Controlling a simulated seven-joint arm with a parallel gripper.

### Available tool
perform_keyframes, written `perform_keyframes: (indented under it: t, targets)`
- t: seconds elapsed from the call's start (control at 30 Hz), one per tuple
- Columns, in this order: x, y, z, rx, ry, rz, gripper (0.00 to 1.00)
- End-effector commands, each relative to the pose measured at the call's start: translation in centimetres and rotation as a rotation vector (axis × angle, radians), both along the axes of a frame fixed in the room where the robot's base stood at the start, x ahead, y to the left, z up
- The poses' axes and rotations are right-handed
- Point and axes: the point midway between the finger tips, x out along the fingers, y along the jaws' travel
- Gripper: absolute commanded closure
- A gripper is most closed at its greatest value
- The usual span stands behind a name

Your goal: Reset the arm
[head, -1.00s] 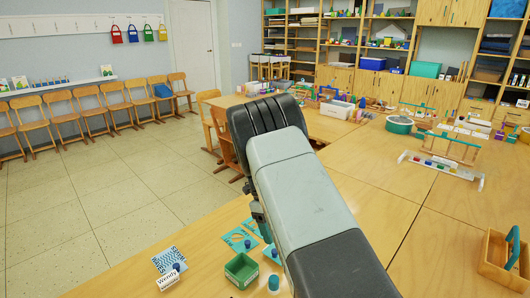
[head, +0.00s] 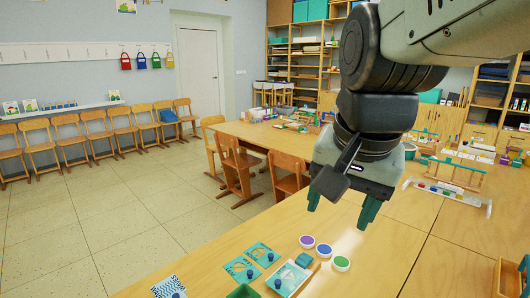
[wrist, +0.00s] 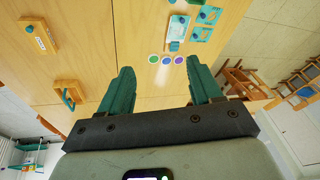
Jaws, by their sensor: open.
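My gripper (head: 340,210) hangs from the raised arm above the near wooden table (head: 390,262), at the right of the middle in the head view. Its two teal fingers are spread apart with nothing between them. The open fingers also show in the wrist view (wrist: 160,88), with the table top beyond them. The gripper is clear of the table and touches nothing.
A wooden carrier (head: 510,280) stands at the right edge. Chairs (head: 236,165) stand by the far table.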

Motion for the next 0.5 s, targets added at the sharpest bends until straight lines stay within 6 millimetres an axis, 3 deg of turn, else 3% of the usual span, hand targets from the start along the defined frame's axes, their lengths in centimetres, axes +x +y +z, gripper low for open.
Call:
perform_keyframes:
  t: [0.03, 0.2, 0.33, 0.5]
  targets:
    - [-2.0, -0.2, 0.3, -0.030, -0.042, 0.080, 0.36]
    - [-6.4, -0.6, -0.2, -0.137, -0.127, 0.311, 0.36]
    - [-8.0, -0.7, -0.6, -0.190, -0.160, 0.407, 0.36]
    - [-8.4, -0.7, -0.8, -0.210, -0.168, 0.441, 0.36]
